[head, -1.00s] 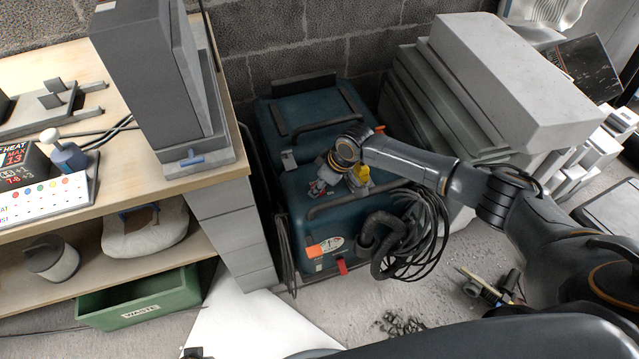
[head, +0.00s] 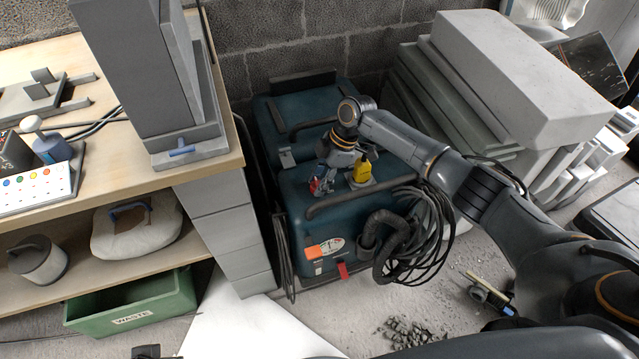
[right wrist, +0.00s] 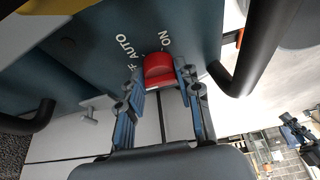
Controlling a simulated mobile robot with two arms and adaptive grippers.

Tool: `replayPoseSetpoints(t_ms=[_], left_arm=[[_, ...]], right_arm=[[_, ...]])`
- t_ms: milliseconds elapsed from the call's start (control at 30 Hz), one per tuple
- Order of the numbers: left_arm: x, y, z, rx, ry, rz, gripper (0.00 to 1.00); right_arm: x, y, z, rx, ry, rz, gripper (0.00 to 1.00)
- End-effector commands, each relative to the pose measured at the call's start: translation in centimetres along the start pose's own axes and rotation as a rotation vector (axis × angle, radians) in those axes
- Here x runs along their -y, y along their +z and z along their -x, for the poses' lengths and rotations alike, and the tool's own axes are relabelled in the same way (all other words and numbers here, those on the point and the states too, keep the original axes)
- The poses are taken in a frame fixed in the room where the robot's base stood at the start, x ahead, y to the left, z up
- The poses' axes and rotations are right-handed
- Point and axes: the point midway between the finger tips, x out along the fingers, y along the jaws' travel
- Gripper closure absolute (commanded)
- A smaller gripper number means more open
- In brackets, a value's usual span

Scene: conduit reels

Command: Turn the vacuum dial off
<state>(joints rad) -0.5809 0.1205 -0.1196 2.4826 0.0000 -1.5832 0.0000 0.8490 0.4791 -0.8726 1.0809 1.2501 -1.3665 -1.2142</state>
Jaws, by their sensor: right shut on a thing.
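The red vacuum dial (right wrist: 158,68) sits on the blue vacuum's panel, with AUTO and ON printed beside it and a partly hidden label ending in F. My right gripper (right wrist: 160,90) is shut on the dial, one blue finger on each side. In the head view the dial (head: 315,186) is a small red spot on top of the blue vacuum (head: 295,215), with my right gripper (head: 321,182) over it. I cannot tell which setting the dial points to. My left gripper is not in view.
A yellow part (head: 362,168) stands close beside my right gripper. Black handles (head: 345,199) and a coiled hose (head: 385,240) lie around the vacuum. Stacked grey slabs (head: 520,75) are at right, the workbench (head: 215,155) at left and a green waste bin (head: 130,318) below it.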

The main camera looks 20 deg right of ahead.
Motion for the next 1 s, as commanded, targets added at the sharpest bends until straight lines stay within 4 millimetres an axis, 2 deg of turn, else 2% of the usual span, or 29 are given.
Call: replayPoseSetpoints(t_ms=[667, 700, 767, 800, 1000], left_arm=[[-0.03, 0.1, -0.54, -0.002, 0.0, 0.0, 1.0], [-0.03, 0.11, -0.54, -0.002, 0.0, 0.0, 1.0], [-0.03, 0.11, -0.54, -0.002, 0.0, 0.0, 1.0], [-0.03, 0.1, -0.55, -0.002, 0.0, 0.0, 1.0], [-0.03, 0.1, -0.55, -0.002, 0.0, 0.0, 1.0]], right_arm=[[-0.01, 0.0, -0.03, 0.001, -0.025, 0.058, 0.98], [-0.01, 0.01, -0.03, 0.001, -0.025, 0.058, 0.6], [-0.01, 0.01, -0.03, 0.001, -0.024, 0.058, 0.48], [-0.02, 0.01, -0.02, 0.001, -0.024, 0.057, 0.43], [-0.02, 0.01, -0.01, 0.001, -0.024, 0.057, 0.43]])
